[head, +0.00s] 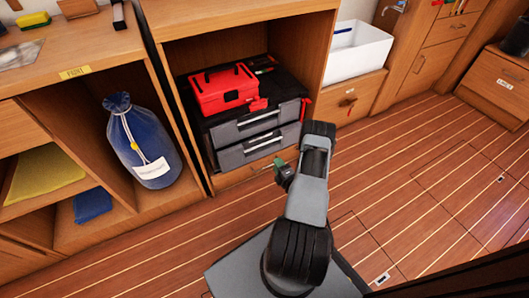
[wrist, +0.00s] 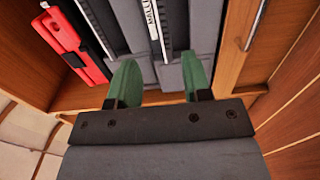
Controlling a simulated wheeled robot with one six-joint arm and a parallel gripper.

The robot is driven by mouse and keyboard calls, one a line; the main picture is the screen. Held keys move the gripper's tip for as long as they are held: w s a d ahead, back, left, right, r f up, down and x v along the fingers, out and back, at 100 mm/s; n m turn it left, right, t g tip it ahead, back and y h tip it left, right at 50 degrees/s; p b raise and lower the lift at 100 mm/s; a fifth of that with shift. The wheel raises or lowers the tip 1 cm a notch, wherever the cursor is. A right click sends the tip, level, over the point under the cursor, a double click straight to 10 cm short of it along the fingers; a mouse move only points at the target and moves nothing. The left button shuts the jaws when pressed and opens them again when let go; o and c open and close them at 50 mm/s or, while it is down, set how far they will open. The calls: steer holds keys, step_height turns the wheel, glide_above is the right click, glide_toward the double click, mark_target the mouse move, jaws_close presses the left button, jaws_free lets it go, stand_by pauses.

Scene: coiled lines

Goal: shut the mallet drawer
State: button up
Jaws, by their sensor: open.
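A black tool chest with two grey drawers stands in the open cabinet bay in the head view. The upper grey drawer (head: 257,119) and the lower grey drawer (head: 259,147) each have a pale handle. In the wrist view, a pale strip with partly legible lettering, perhaps "MALL", marks one grey drawer (wrist: 155,25). I cannot tell from these frames how far either drawer stands out. My gripper (head: 281,170) is in front of the chest's lower right part. In the wrist view my gripper (wrist: 160,80) is open, its green fingers apart with nothing between them.
A red toolbox (head: 223,90) sits on the chest. A wooden drawer (head: 237,177) lies beneath it. A blue bag (head: 141,140) stands in the left bay. A white bin (head: 357,50) rests on a low wooden cabinet at the right. The plank floor (head: 430,160) there is clear.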

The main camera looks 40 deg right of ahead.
steer(key=w+d+b, duration=0.1)
steer(key=w+b, duration=0.3)
steer(key=w, duration=0.9)
steer(key=shift+d+f, duration=0.15)
steer(key=shift+d, duration=0.2)
steer(key=shift+w, duration=0.1)
steer(key=shift+c, duration=0.3)
jaws_close()
